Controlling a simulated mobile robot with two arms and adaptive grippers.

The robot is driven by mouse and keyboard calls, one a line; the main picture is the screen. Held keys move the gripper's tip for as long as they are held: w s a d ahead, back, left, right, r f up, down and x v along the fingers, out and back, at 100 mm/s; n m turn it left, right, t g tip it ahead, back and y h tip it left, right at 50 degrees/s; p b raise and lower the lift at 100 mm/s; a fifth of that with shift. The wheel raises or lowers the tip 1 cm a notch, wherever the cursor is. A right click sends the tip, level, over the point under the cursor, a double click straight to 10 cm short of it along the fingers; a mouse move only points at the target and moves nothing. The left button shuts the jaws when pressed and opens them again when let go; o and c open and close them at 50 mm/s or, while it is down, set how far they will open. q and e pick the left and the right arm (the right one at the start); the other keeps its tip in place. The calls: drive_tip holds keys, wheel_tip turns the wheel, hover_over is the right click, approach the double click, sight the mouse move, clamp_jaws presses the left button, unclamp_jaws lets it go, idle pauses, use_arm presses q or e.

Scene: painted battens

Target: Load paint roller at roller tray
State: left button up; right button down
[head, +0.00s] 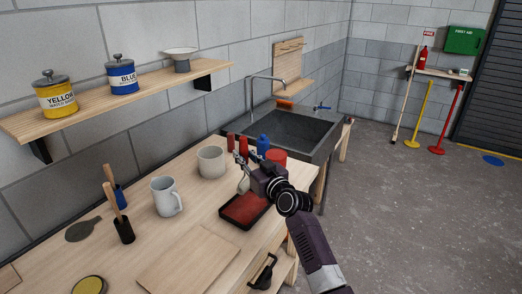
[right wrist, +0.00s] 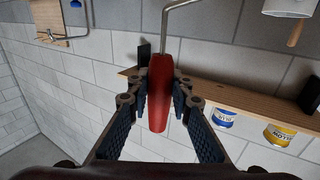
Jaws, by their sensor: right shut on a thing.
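My right gripper (head: 256,178) is shut on the red handle (right wrist: 159,92) of the paint roller. In the right wrist view a bent metal rod (right wrist: 170,18) runs from the handle out of the frame, so the roller head is hidden there. In the head view a small pale part (head: 243,185) shows beside the gripper, over the roller tray; I cannot tell whether it touches the paint. The dark roller tray (head: 224,213) lies on the bench with red paint in it, just below the gripper. My left gripper is not in view.
A white pot (head: 211,161), a white mug (head: 165,196) and brushes (head: 122,229) stand left of the tray. A red pot (head: 278,154) and blue bottle (head: 263,143) stand behind the gripper. A sink (head: 295,130) is beyond. Yellow (head: 55,98) and blue (head: 122,78) cans sit on the shelf.

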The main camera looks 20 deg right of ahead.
sight(246, 183)
drive_tip(key=shift+s+f, duration=0.25)
drive_tip(key=shift+f, duration=0.05)
drive_tip(key=shift+f+b, duration=0.3)
drive_tip(key=shift+b, duration=0.05)
wheel_tip(246, 183, down, 4)
drive_tip(key=b, duration=0.3)
drive_tip(key=shift+w+d+r, duration=0.1)
drive_tip(key=shift+w, duration=0.05)
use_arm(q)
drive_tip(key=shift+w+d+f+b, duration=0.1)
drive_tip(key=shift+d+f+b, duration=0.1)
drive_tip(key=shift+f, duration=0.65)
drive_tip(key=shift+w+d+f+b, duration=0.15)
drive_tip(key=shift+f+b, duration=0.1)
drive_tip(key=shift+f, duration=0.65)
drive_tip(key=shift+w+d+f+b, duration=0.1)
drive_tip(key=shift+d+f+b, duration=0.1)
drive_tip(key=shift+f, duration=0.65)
use_arm(e)
drive_tip(key=shift+f, duration=0.8)
use_arm(q)
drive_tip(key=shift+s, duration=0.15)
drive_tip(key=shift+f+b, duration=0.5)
drive_tip(key=shift+b, duration=0.05)
use_arm(e)
drive_tip(key=shift+f, duration=0.6)
